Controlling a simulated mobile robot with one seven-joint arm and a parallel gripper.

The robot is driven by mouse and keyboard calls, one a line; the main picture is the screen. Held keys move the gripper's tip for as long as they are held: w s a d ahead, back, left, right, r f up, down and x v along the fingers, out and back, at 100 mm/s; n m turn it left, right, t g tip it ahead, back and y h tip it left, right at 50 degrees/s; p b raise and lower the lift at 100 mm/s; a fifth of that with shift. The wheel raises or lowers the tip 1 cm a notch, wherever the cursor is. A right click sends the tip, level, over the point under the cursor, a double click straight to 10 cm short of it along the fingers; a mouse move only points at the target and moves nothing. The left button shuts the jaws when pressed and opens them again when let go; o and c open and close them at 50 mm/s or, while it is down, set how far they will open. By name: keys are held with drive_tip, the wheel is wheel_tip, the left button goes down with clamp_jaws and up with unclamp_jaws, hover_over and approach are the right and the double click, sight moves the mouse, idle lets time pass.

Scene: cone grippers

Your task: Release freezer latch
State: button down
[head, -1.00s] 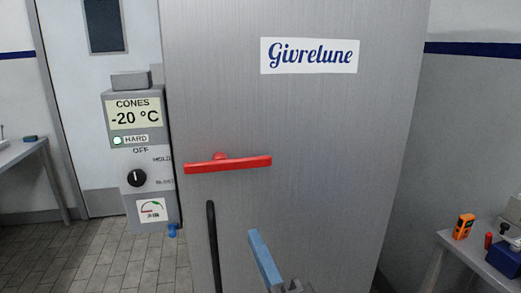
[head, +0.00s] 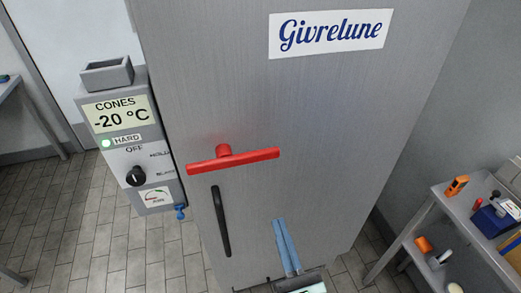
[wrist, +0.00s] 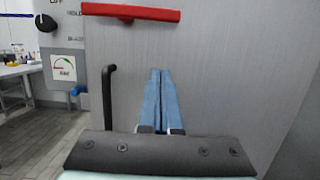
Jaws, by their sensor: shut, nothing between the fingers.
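The freezer's steel door (head: 330,130) fills the middle of the head view. Its red latch bar (head: 234,162) lies nearly level across the left part of the door, on a short red pivot. In the wrist view the red latch (wrist: 130,12) shows at the top, above my fingers. A black vertical handle (head: 221,222) is below the latch; it also shows in the wrist view (wrist: 108,95). My gripper (head: 280,222), with blue fingers, is shut and empty. It is below and right of the latch, apart from it, and right of the handle.
A grey control box (head: 130,130) reading "CONES -20 °C", with a black knob and a blue valve (head: 181,212), is left of the door. A side table (head: 470,215) with tools stands at right. Tiled floor is open at left.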

sight(233, 156)
drive_tip(key=shift+r, duration=0.1)
idle(0.3)
drive_tip(key=w+a+r+p, duration=0.3)
drive_tip(key=w+r+p, duration=0.2)
drive_tip(key=w, duration=0.4)
drive_tip(key=shift+r+p, duration=0.3)
drive_tip(key=shift+r, duration=0.35)
